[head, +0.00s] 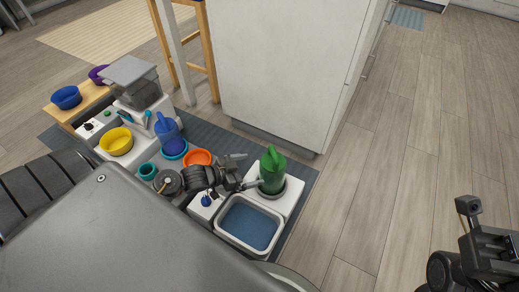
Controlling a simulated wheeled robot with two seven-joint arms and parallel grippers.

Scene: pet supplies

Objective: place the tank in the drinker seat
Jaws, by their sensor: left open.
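A green tank (271,166) with a handle-like top stands upright in a grey round seat (287,189) on a white unit at the right of the mat. My left gripper (245,171) is open at the tank's left side, its two fingers apart and pointing towards it. I cannot tell whether a finger touches the tank. A blue tank (167,131) stands in a blue round base (178,155) farther left. Of my right arm only a dark part shows at the lower right edge; its fingers are out of view.
A white basin with blue inside (226,236) is in front of the green tank. Yellow (117,140) and orange (204,155) bowls and a teal cup (148,171) are at the left. A white cabinet (285,60) stands behind.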

